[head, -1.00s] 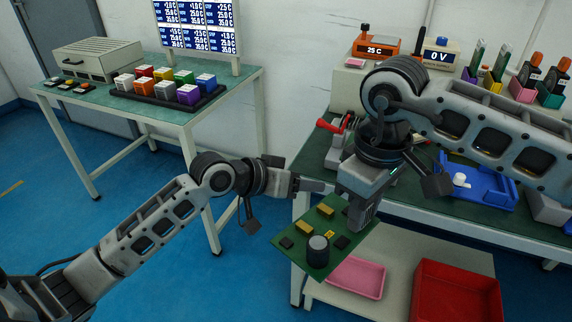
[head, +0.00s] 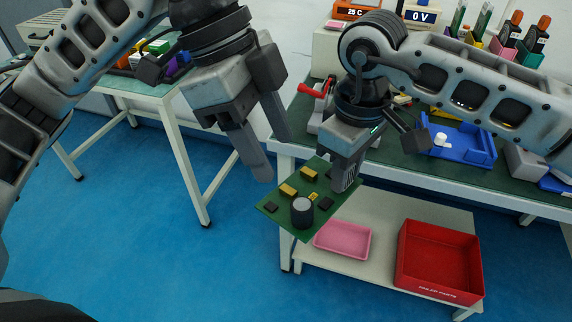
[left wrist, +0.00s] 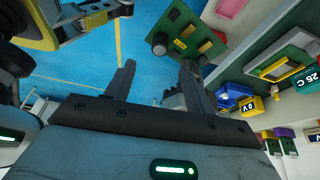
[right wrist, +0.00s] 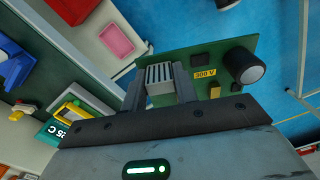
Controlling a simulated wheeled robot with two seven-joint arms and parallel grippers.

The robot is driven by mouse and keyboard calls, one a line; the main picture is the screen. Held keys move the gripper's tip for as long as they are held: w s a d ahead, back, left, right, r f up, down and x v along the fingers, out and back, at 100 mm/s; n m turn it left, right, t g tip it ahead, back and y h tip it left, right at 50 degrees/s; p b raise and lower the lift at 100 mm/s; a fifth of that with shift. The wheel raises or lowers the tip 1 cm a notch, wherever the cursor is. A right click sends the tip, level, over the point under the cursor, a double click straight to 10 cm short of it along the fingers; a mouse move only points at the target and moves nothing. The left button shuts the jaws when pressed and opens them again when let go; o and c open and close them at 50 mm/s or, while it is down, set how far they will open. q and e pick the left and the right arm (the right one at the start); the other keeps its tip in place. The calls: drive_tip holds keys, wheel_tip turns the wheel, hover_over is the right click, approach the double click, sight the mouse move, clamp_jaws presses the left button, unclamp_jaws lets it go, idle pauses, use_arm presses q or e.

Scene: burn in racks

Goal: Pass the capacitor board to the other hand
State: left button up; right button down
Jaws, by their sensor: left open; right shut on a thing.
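The capacitor board (head: 288,206) is a green circuit board with a grey cylindrical capacitor, yellow parts and dark chips. My right gripper (head: 343,178) is shut on it at its right end and holds it in the air, tilted. In the right wrist view the board (right wrist: 222,62) shows a "300 V" label, and a grey finned block sits between the fingers. My left gripper (head: 276,158) is open and empty, pointing down just above and left of the board, apart from it. In the left wrist view the board (left wrist: 184,42) lies beyond the open fingers.
A green-topped bench (head: 410,160) stands at right with a blue tray (head: 462,148) on it. A pink tray (head: 343,241) and a red bin (head: 438,260) sit on its lower shelf. Another table (head: 150,92) is at left. Open blue floor lies between.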

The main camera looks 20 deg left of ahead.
sight(301, 203)
use_arm(q)
drive_tip(key=x, duration=1.1)
drive_tip(key=shift+d, duration=0.1)
clamp_jaws()
use_arm(e)
drive_tip(key=c, duration=1)
unclamp_jaws()
